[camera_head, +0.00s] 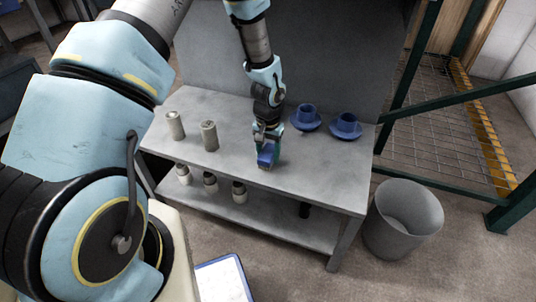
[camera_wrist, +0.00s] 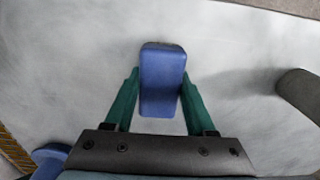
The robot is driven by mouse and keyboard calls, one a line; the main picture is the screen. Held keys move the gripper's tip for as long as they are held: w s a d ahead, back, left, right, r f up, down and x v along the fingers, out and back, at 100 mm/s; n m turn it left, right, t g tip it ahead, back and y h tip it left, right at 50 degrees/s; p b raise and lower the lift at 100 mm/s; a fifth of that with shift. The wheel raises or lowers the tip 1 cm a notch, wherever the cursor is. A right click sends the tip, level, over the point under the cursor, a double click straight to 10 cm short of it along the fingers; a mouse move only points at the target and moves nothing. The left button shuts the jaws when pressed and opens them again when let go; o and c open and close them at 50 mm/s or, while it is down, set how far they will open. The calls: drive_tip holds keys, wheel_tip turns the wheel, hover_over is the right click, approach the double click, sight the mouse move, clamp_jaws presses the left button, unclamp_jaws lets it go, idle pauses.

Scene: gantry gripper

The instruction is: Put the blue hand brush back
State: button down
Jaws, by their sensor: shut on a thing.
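The blue hand brush (camera_head: 266,156) is at the front middle of the grey table's top (camera_head: 310,172). My gripper (camera_head: 267,148) reaches down from above and is shut on it. In the wrist view the blue brush (camera_wrist: 161,80) sits between the two green fingers of my gripper (camera_wrist: 160,88), with its far end sticking out past the fingertips. A shadow lies on the tabletop beside it. I cannot tell whether the brush touches the table or hangs just above it. Its bristles are mostly hidden.
Two beige cylinders (camera_head: 209,136) stand on the table's left. Several bottles (camera_head: 239,192) are on the lower shelf. A grey bin (camera_head: 402,218) stands right of the table. Bare tabletop lies around my gripper.

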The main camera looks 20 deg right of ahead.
sight(268, 151)
drive_tip(key=shift+f, duration=0.15)
drive_tip(key=shift+c, duration=1.1)
unclamp_jaws()
wheel_tip(268, 151, up, 12)
drive_tip(key=p, duration=0.1)
drive_tip(key=w+a+r+n, duration=0.1)
drive_tip(key=a+r+n, duration=0.1)
drive_tip(key=a+r, duration=0.35)
drive_tip(key=w+a+r+n, duration=0.1)
drive_tip(key=w+a+r, duration=0.15)
drive_tip(key=a, duration=0.65)
drive_tip(key=s+a+r+n, duration=0.2)
drive_tip(key=s+a+r, duration=0.1)
drive_tip(key=a, duration=0.5)
drive_tip(key=s+a+r+n+t, duration=0.1)
drive_tip(key=s+a+r+n, duration=0.1)
drive_tip(key=s+a+r, duration=0.2)
drive_tip(key=a, duration=0.3)
drive_tip(key=shift+s+a+t, duration=0.25)
drive_tip(key=shift+a+t, duration=0.05)
drive_tip(key=shift+a, duration=0.05)
drive_tip(key=shift+p, duration=0.3)
